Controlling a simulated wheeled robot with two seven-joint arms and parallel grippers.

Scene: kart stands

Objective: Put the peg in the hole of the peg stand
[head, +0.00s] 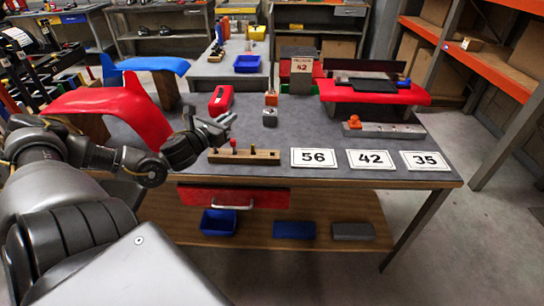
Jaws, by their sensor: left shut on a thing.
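The wooden peg stand (270,157) lies near the front edge of the grey workbench, left of the number cards. A red peg (233,144) stands upright near its middle, with smaller dark or red tops on either side. My left gripper (229,121) is above and slightly left of the stand, apart from it in the picture. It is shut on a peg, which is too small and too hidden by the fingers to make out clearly. The stand's open hole cannot be made out. My right gripper is not in view.
Number cards 56 (314,158), 42 (370,160) and 35 (426,161) lie right of the stand. A grey block with an orange piece (383,131) is behind them. A red fender (112,105) overhangs the left; a red case (221,100) stands behind my gripper.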

